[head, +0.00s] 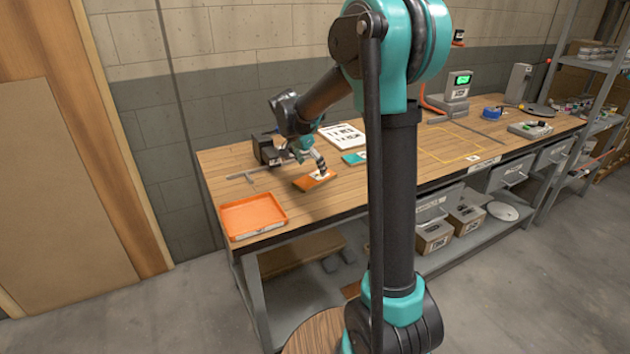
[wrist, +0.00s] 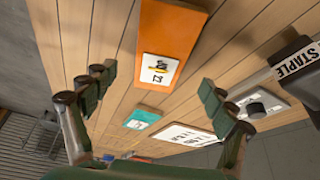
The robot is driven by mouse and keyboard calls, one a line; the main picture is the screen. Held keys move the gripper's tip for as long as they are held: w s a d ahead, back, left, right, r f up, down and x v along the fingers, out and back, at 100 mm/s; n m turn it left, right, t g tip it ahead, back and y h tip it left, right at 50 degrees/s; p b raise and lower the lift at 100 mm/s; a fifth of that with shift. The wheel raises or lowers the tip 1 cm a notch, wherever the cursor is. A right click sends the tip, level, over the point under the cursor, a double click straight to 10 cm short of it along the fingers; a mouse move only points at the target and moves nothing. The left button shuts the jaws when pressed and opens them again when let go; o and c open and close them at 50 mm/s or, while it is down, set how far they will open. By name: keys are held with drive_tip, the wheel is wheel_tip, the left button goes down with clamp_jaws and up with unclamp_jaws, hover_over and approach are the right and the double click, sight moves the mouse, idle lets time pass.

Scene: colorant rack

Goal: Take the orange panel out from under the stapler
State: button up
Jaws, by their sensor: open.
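The orange panel (head: 303,184) lies flat on the wooden bench, a white label on its face. In the wrist view the panel (wrist: 172,28) lies beyond my fingertips, roughly between them, uncovered. The stapler, a dark body with a "STAPLE" label (wrist: 293,62), is at the right edge of the wrist view, apart from the panel. A black object in the head view (head: 268,150), behind and left of the panel, appears to be the same stapler. My gripper (head: 310,160) is open and empty above the panel; both fingers show in the wrist view (wrist: 155,83).
An orange tray (head: 229,221) sits at the bench's front left corner. A teal panel (head: 354,158) and a white printed sheet (head: 342,135) lie behind and right of the orange panel. Bare wood lies between tray and panel. My arm hides part of the bench.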

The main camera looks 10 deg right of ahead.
sight(316, 176)
drive_tip(key=x, duration=0.4)
drive_tip(key=shift+f, duration=0.1)
drive_tip(key=c, duration=1.4)
drive_tip(key=shift+r, duration=0.2)
